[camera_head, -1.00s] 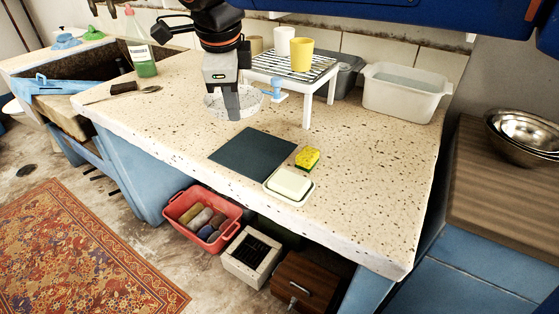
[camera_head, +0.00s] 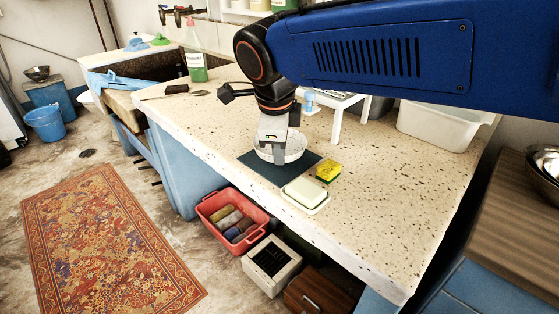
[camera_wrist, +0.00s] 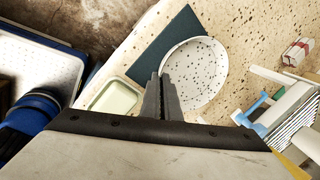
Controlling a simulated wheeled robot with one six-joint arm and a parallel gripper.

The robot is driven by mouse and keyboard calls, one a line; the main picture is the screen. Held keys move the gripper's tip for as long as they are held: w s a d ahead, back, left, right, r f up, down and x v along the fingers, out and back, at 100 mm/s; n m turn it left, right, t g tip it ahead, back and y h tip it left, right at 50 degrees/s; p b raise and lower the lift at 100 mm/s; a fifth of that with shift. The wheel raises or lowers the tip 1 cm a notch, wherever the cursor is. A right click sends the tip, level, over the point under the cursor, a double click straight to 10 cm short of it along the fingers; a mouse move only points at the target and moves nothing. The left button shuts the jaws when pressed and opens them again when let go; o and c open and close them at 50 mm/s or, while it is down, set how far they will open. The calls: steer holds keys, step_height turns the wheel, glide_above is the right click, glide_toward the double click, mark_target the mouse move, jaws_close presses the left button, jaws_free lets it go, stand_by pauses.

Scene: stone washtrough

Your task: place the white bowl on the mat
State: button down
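The white bowl (camera_head: 290,150), speckled inside, is at the dark blue-grey mat (camera_head: 279,175) on the stone counter. In the wrist view the bowl (camera_wrist: 205,65) overlaps the right side of the mat (camera_wrist: 165,45) and extends past it over the counter. My gripper (camera_head: 276,158) points down at the bowl's near side. In the wrist view its fingers (camera_wrist: 162,88) are close together at the bowl's rim and appear shut on it. I cannot tell whether the bowl's base touches the mat or hangs just above it.
A soap dish (camera_head: 305,194) and a yellow-green sponge (camera_head: 328,171) sit just right of the mat. The white rack (camera_head: 338,118) and a pale tub (camera_head: 440,125) stand behind. The counter's front edge is close to the mat. Open counter lies to the right.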

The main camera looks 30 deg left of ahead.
steer(key=shift+f, duration=1.15)
steer(key=shift+f, duration=0.1)
steer(key=c, duration=2)
jaws_free()
steer(key=v, duration=1.2)
steer(key=shift+s, duration=0.1)
